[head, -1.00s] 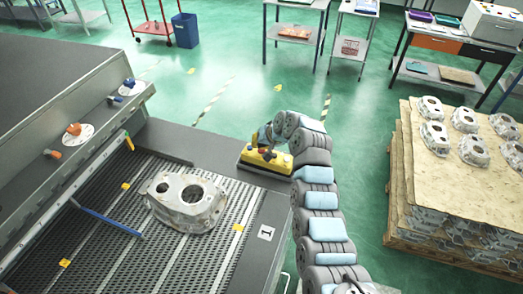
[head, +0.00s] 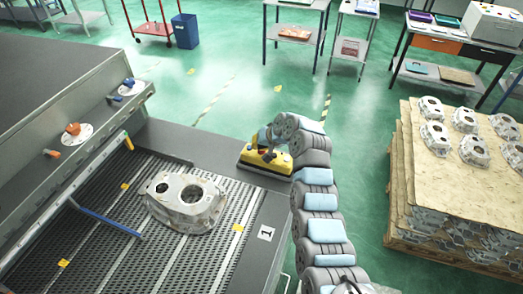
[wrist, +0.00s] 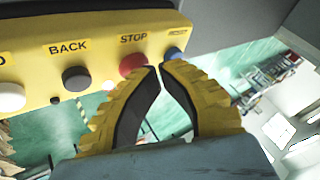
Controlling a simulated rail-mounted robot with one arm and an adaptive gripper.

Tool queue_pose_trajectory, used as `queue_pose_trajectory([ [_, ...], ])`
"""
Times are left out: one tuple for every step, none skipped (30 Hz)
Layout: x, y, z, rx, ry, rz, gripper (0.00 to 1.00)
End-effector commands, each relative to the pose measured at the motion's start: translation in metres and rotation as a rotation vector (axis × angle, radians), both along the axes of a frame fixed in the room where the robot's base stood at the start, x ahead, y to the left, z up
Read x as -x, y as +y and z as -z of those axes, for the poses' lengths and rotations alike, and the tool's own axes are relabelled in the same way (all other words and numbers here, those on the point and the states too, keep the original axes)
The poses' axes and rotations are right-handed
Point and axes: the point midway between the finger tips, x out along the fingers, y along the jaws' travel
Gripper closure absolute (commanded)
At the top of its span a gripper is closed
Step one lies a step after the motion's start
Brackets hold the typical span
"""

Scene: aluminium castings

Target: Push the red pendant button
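The red button (wrist: 132,65), under the word STOP, is on the yellow pendant box (wrist: 60,45) in the wrist view. The box also shows in the head view (head: 250,160), on the grey ledge beside the conveyor. My gripper (wrist: 160,68) has its two yellow fingers with black pads brought together, tips nearly meeting, with nothing between them. In the head view my wrist hides part of the box.
A black button (wrist: 76,78) marked BACK and a white button (wrist: 10,97) lie left of the red one. A blue button (wrist: 173,53) is close to its right. A casting (head: 186,201) lies on the conveyor. A pallet of castings (head: 410,185) stands at right.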

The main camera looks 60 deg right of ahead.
Motion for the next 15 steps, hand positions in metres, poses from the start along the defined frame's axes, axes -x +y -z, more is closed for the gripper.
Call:
queue_pose_trajectory([
  [-0.0001,0.0003,0.0013,-0.001,0.001,0.000,1.00],
  [0.0000,0.0004,0.0017,-0.001,0.001,0.000,1.00],
  [-0.0001,0.0003,0.0011,-0.001,0.001,0.000,1.00],
  [0.0000,0.0004,0.0012,-0.001,0.001,0.000,1.00],
  [0.0000,0.0004,0.0012,-0.001,0.001,0.000,1.00],
  [0.0001,0.0004,0.0013,-0.001,0.001,0.000,1.00],
  [0.0001,0.0004,0.0013,-0.001,0.001,0.000,1.00],
  [0.0001,0.0004,0.0013,-0.001,0.001,0.000,1.00],
  [0.0001,0.0003,0.0012,-0.001,0.001,0.000,1.00],
  [0.0001,0.0003,0.0012,-0.001,0.001,0.000,1.00],
  [0.0001,0.0003,0.0009,-0.001,0.001,0.000,1.00],
  [0.0001,0.0002,0.0001,-0.001,0.001,0.000,1.00],
  [0.0001,0.0002,-0.0005,-0.001,0.001,0.000,1.00],
  [0.0000,0.0002,-0.0015,0.000,0.000,0.000,1.00],
  [0.0000,0.0000,-0.0031,0.000,0.000,0.000,1.00],
])
